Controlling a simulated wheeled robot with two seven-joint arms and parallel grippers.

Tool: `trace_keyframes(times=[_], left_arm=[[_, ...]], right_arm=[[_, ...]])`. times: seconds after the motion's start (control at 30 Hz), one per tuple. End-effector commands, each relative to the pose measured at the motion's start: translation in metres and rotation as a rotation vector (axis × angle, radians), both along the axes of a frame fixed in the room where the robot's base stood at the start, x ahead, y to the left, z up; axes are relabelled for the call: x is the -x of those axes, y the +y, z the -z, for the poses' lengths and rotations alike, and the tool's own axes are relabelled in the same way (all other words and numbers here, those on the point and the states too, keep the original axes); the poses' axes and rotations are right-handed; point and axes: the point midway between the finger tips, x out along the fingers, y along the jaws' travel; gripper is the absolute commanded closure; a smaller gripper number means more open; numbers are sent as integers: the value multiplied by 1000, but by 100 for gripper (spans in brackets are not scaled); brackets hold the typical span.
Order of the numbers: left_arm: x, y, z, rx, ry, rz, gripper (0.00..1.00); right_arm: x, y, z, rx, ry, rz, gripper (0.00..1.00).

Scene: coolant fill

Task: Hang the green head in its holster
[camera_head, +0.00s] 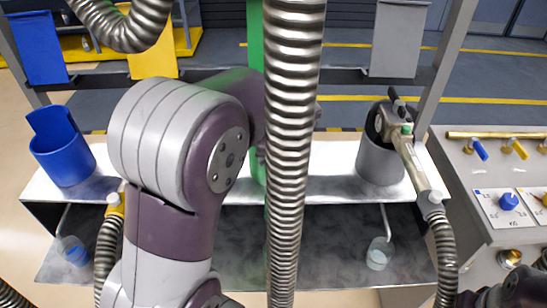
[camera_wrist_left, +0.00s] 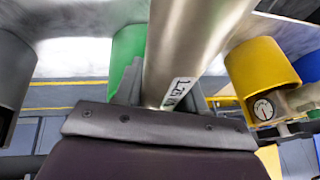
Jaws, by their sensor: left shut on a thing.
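In the left wrist view my left gripper (camera_wrist_left: 163,92) is shut on a bare metal tube, the body of a filling head (camera_wrist_left: 195,40), with a small printed label. The head's colour marking and its ends are out of that view. The green holster (camera_wrist_left: 127,55) shows behind the tube and partly hidden by it; I cannot tell whether they touch. In the head view my left arm and a thick hose cover the middle, hiding my left gripper. A strip of green (camera_head: 258,165) shows between them. My right gripper is not clearly in view.
A blue holster (camera_head: 62,150) stands at the left. A grey holster (camera_head: 378,160) at the right holds a head. The yellow holster (camera_wrist_left: 260,65), with a gauge before it, is near the tube. The thick hose (camera_head: 292,120) hangs centrally. A valve panel (camera_head: 490,180) stands at right.

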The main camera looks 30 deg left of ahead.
Motion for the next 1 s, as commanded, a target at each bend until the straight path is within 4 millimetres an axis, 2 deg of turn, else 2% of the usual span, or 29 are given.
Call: trace_keyframes(times=[0.3,0.33,0.4,0.43,0.67,0.77,0.87,1.0], left_arm=[[0,0,8,0,0,0,100],[0,0,7,0,0,0,57],[0,0,7,0,0,0,34],[0,0,7,0,0,0,30],[1,0,9,2,7,-1,30],[2,-2,3,0,3,0,30],[5,-9,-15,-1,-1,3,30],[14,-23,-54,0,-4,4,30]], right_arm=[[0,0,8,0,0,0,57],[0,0,7,0,0,0,57],[0,0,6,0,0,0,57],[0,0,6,0,0,0,57],[0,0,7,0,0,0,57],[0,0,7,0,0,0,57],[0,0,6,0,0,0,57],[0,0,1,0,0,0,57]])
